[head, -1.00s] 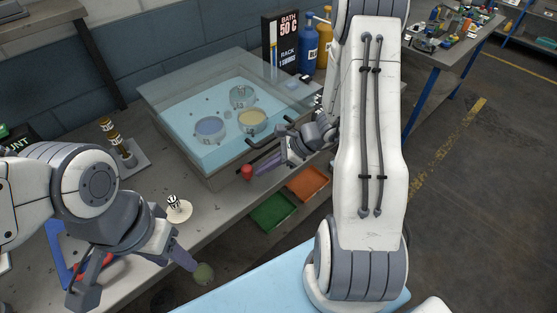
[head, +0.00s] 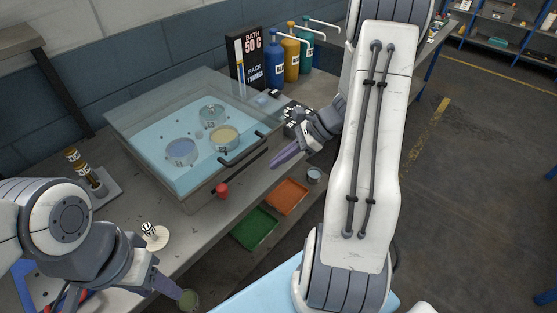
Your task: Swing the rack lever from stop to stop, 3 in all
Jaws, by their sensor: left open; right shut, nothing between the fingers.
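The bath tank (head: 190,195) stands on the bench with its clear lid over blue liquid. A red knob (head: 222,190), apparently the rack lever's end, sits low at the tank's front, near the left end of a dark slot (head: 254,163). My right gripper (head: 274,162) is shut and empty, in front of the tank and to the right of the knob, apart from it. My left gripper (head: 172,288) is open at the bench's front edge, close to a greenish round object (head: 188,299); I cannot tell whether they touch. Several round pots, including a yellow one (head: 224,138), sit in the tank.
A sign (head: 246,60) reads bath 50 C and has a rack line. Blue (head: 274,62), yellow and teal bottles stand behind. Green (head: 255,228) and orange (head: 287,196) trays lie below the bench's front edge. A white disc (head: 154,238) and brown vials (head: 84,172) stand left.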

